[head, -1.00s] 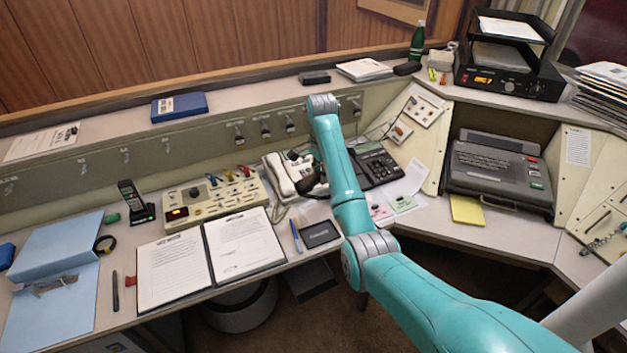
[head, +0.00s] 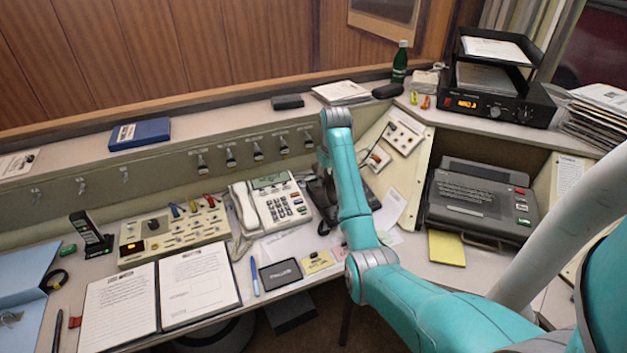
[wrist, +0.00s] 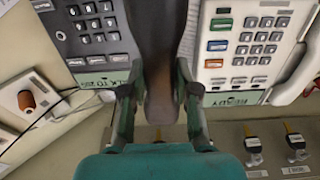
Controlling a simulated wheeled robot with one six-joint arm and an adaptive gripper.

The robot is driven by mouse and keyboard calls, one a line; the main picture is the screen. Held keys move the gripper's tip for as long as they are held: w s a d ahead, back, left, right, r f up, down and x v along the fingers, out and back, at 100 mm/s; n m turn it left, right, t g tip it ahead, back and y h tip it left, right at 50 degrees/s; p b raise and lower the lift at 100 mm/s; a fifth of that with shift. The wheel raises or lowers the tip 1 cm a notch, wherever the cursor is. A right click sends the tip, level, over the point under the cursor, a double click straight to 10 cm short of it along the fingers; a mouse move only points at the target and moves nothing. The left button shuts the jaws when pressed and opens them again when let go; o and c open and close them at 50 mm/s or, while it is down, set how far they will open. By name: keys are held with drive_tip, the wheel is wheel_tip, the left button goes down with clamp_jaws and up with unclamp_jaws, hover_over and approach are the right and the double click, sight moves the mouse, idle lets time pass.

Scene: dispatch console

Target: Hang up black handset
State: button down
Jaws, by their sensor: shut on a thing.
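The black handset (wrist: 158,50) is between the two fingers of my gripper (wrist: 158,84), which is shut on it, in the wrist view. It lies lengthwise beside the keypad of the black desk phone (wrist: 95,35). In the head view the black phone (head: 371,199) is partly hidden behind my arm, and the dark handset (head: 321,198) shows at its left side. The gripper fingers are mostly hidden there. I cannot tell whether the handset touches the cradle or is held just above it.
A white phone (head: 272,204) stands close on the left; its own handset (head: 243,210) lies on it. A switch panel (head: 175,232) is further left. A grey typewriter-like machine (head: 478,203) stands to the right. A row of key switches (head: 258,150) lines the back panel.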

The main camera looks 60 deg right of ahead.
sight(325, 199)
drive_tip(key=shift+d+f, duration=0.15)
drive_tip(key=shift+d, duration=0.1)
drive_tip(key=shift+w+d+f, duration=0.1)
drive_tip(key=shift+w+f, duration=0.1)
drive_tip(key=shift+f, duration=1.3)
drive_tip(key=shift+w+d+f, duration=0.1)
drive_tip(key=shift+w+f, duration=0.05)
drive_tip(key=shift+f, duration=1.35)
drive_tip(key=shift+w+f, duration=0.1)
drive_tip(key=shift+f, duration=0.6)
drive_tip(key=shift+c, duration=1.4)
unclamp_jaws()
drive_tip(key=shift+r, duration=0.1)
drive_tip(key=shift+s+a+r, duration=0.1)
drive_tip(key=shift+s+r, duration=0.05)
drive_tip(key=shift+r, duration=1)
drive_tip(key=shift+s+a+r, duration=0.1)
drive_tip(key=shift+s+r, duration=0.1)
drive_tip(key=shift+r, duration=0.9)
drive_tip(key=shift+s+r, duration=0.15)
drive_tip(key=shift+r, duration=1)
drive_tip(key=shift+a, duration=0.1)
